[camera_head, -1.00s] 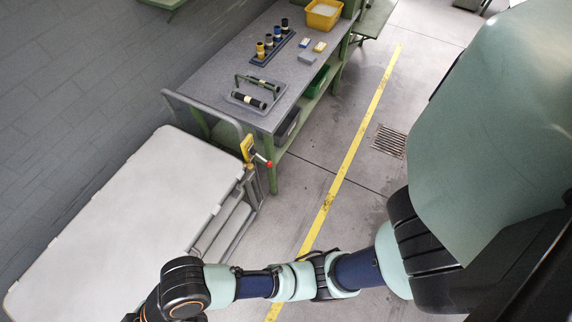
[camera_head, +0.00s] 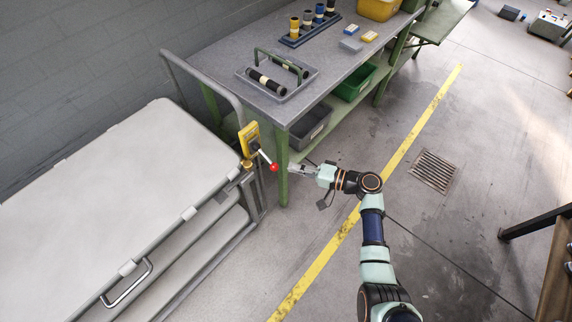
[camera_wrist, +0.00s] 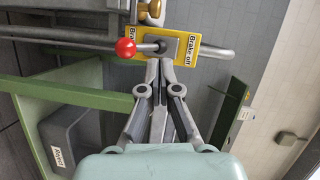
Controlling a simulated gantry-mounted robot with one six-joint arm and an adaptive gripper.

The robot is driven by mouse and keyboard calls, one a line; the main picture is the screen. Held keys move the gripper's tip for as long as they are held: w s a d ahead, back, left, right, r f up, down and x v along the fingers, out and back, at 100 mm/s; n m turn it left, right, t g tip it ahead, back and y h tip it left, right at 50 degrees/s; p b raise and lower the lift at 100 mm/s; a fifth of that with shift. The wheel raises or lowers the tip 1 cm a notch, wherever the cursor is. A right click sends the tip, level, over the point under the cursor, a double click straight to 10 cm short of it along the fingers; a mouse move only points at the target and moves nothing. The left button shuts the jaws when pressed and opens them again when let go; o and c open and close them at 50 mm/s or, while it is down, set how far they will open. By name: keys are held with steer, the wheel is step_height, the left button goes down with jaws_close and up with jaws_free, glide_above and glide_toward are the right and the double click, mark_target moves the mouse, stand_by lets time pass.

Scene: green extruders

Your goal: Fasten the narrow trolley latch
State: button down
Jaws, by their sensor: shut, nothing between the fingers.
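The trolley latch has a yellow plate (camera_head: 249,138) on the trolley's end frame and a lever with a red ball knob (camera_head: 273,168). The lever slants down and right from the plate. In the wrist view, the plate (camera_wrist: 189,52) reads "Brake off" at its right end, and the red knob (camera_wrist: 125,48) lies to its left. My gripper (camera_head: 293,168) is just right of the knob, shut and empty. In the wrist view, my gripper's closed fingertips (camera_wrist: 159,64) lie just below the lever's pivot; I cannot tell whether they touch it.
The pale trolley (camera_head: 90,190) stands at left with a bent grey handle rail. A green-legged workbench (camera_head: 215,62) stands right behind the latch. A grey bin (camera_head: 308,127) and a green bin (camera_head: 354,84) sit under it. The floor right of the yellow line is clear around a drain grate (camera_head: 434,170).

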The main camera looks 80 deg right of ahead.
mark_target(272, 164)
steer(key=shift+s+d+f+m+h, duration=0.3)
steer(key=shift+s+d, duration=0.15)
steer(key=shift+s, duration=0.25)
steer(key=b+x, duration=0.2)
steer(key=x, duration=0.8)
steer(key=shift+w+f+b, duration=0.1)
steer(key=shift+b, duration=0.25)
steer(key=w+a, duration=0.2)
steer(key=w, duration=0.1)
steer(key=shift+f, duration=0.15)
steer(key=shift+a, duration=0.1)
